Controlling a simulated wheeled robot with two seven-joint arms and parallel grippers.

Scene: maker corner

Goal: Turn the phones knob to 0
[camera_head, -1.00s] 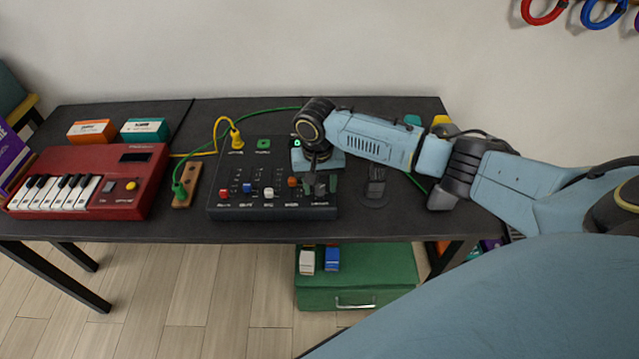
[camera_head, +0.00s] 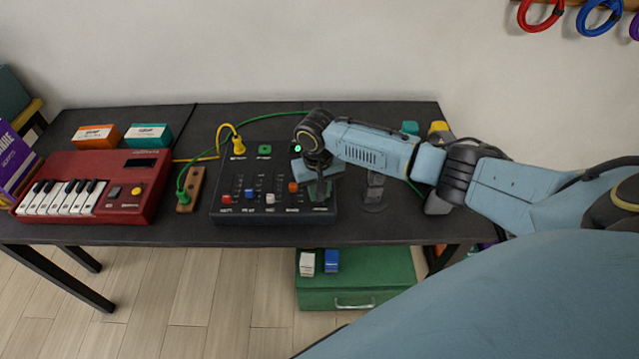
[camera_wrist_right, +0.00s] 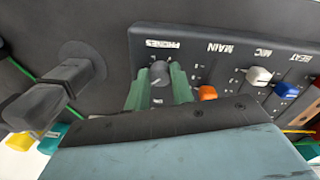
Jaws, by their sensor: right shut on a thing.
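The dark mixer box (camera_head: 262,214) lies on the table, with red, blue, white and orange caps on its face. In the right wrist view the phones knob (camera_wrist_right: 160,72) is a small dark round knob beside the upside-down word PHONES. My right gripper (camera_head: 319,192) is over the right end of the mixer. In the wrist view its green fingers (camera_wrist_right: 160,82) stand on either side of the knob and are shut on it. The knob's pointer and scale marks are too small to read. In the head view the gripper hides the knob. My left gripper is not in view.
A red keyboard (camera_head: 95,187) stands at the left. A wooden strip (camera_head: 191,190) and green and yellow cables lie left of the mixer. A dark stand (camera_head: 375,190) is close to the right of my gripper. Small orange and teal boxes sit at the back left.

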